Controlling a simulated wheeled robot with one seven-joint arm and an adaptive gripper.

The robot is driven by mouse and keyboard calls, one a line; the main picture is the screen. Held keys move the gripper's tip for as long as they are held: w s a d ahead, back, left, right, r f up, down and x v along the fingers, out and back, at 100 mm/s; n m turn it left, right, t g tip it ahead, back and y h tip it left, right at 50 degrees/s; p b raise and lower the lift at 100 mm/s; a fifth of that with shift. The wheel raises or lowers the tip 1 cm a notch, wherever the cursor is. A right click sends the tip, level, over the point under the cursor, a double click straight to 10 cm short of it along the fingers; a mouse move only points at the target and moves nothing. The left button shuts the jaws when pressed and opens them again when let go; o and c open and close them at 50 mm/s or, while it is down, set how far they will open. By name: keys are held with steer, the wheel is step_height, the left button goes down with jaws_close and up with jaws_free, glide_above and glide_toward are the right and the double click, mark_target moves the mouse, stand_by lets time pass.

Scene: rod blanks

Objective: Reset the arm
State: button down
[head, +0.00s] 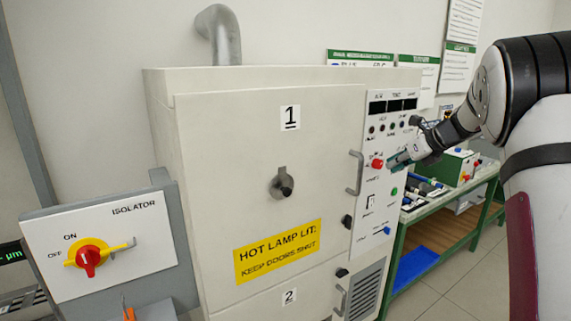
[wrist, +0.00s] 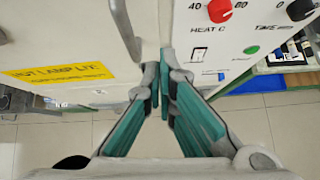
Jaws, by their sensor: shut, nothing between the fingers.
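My gripper (head: 396,162) is in front of the control panel (head: 379,215) on the right side of the cream cabinet, near the red knob (head: 377,164). In the wrist view my gripper (wrist: 164,88) has its teal-padded fingers shut with nothing between them. The red HEAT knob (wrist: 219,10) shows above and right of the fingers there. The grey door handle (head: 355,173) is to the left of the gripper. I cannot tell whether the fingertips touch the panel.
Cabinet door 1 (head: 235,180) looks closed and carries a yellow HOT LAMP LIT sign (head: 278,250). An isolator box (head: 100,245) with a red and yellow switch (head: 90,257) stands at left. A green-framed bench (head: 412,215) with tools stands at right. Bare floor (head: 450,285) lies at lower right.

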step_height(320, 180, up, 14)
steer(key=s+a+m+t+h, duration=0.1)
steer(key=a+m+t+h, duration=0.15)
steer(key=m+t, duration=0.45)
steer(key=s+r+m+g+h, duration=0.1)
steer(key=s+r+m+h, duration=0.4)
steer(key=s+m, duration=0.65)
steer(key=s+a+f+m+g+y, duration=0.1)
steer(key=s+a+f+m+g, duration=0.2)
steer(key=s, duration=0.8)
steer(key=s+a+f+m+g+y, duration=0.1)
steer(key=s+a+f+m+g, duration=0.2)
steer(key=s+a+f+m, duration=0.4)
steer(key=s+a+f+m+g+y, duration=0.1)
steer(key=s+a+f+m+g, duration=0.3)
steer(key=s+f+m, duration=0.6)
steer(key=s+a+m, duration=0.2)
steer(key=s, duration=0.3)
steer(key=shift+s, duration=0.35)
steer(key=shift+y, duration=0.25)
